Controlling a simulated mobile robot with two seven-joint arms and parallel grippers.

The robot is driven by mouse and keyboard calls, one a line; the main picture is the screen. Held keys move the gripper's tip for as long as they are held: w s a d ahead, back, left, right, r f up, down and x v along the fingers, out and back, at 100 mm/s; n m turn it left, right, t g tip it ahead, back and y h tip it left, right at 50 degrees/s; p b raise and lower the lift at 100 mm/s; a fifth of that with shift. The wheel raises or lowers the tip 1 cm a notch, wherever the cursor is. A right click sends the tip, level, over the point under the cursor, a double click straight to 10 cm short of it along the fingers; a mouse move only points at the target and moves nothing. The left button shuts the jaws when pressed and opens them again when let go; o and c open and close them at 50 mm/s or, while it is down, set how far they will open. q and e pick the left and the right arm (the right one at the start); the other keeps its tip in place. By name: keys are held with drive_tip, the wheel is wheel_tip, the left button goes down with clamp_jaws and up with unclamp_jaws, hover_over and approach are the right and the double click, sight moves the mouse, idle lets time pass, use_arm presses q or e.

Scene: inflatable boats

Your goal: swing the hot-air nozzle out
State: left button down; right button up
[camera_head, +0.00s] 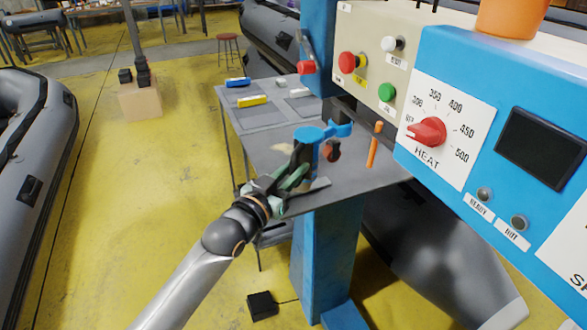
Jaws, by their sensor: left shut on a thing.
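The hot-air welding machine fills the right side, with a blue control box (450,60). A blue swing part (310,134), which looks like the nozzle's arm, stands out below the cream panel, over the grey table. A small dark and reddish round part (331,151) sits beside it. An orange stick-like part (375,145) stands tilted to its right. My left gripper (302,165) reaches in from the lower left and is shut on the blue part; its fingertips partly hide it. The nozzle's tip cannot be made out. My right gripper is not in view.
The grey worktable (262,150) holds a blue item (238,82) and a yellow item (252,100). A red HEAT knob (427,131) and a blue column (322,250) are close by. A black pedal (262,304) lies on the floor. Yellow floor is free at left.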

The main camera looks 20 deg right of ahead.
use_arm(q)
drive_tip(key=shift+s+d, duration=0.15)
idle(0.3)
drive_tip(key=c, duration=1.1)
unclamp_jaws()
drive_tip(key=shift+o, duration=0.2)
drive_tip(key=v, duration=1.2)
drive_tip(key=shift+s+b, duration=0.2)
drive_tip(key=shift+b, duration=0.15)
